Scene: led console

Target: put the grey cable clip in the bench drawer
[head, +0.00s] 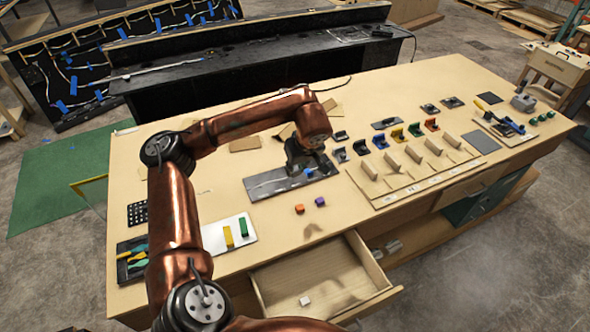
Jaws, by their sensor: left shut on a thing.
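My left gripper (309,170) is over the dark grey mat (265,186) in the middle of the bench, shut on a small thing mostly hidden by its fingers. A blue bit shows at the fingertips; I cannot tell whether it belongs to the held thing. A grey clip-like piece (340,155) stands on the bench just right of the gripper, apart from the mat. I cannot tell if it is the task's cable clip. The bench drawer (325,270) is pulled open at the front, with a small white block (304,300) inside. My right gripper is out of view.
Orange (299,209) and purple (320,201) blocks lie between mat and drawer. A white tray (213,238) and tool tray (131,250) are at left.

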